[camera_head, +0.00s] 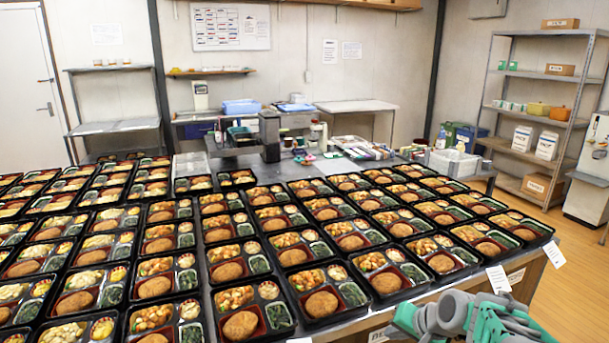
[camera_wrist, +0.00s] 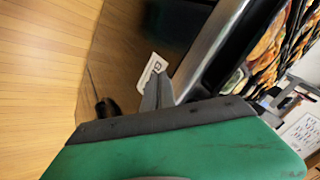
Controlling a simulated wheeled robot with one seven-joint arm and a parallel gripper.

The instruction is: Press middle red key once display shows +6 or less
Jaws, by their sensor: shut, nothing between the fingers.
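I cannot make out a red key or a readable display in either view. A pale machine (camera_head: 592,165) stands at the right edge in the head view, cut off by the frame. It has a darker panel on its upper part, too small to read. My gripper (camera_wrist: 157,92) shows in the wrist view with its grey fingers shut and empty, beside the table's side. In the head view my green and grey arm is at the bottom right, in front of the table's near edge; the fingertips cannot be made out there.
A long table (camera_head: 340,322) is covered with rows of filled bento trays (camera_head: 323,302). Paper labels (camera_head: 498,279) hang at its right edge. A metal shelf rack (camera_head: 487,95) with boxes stands at the back right. The wooden floor (camera_head: 545,305) right of the table is clear.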

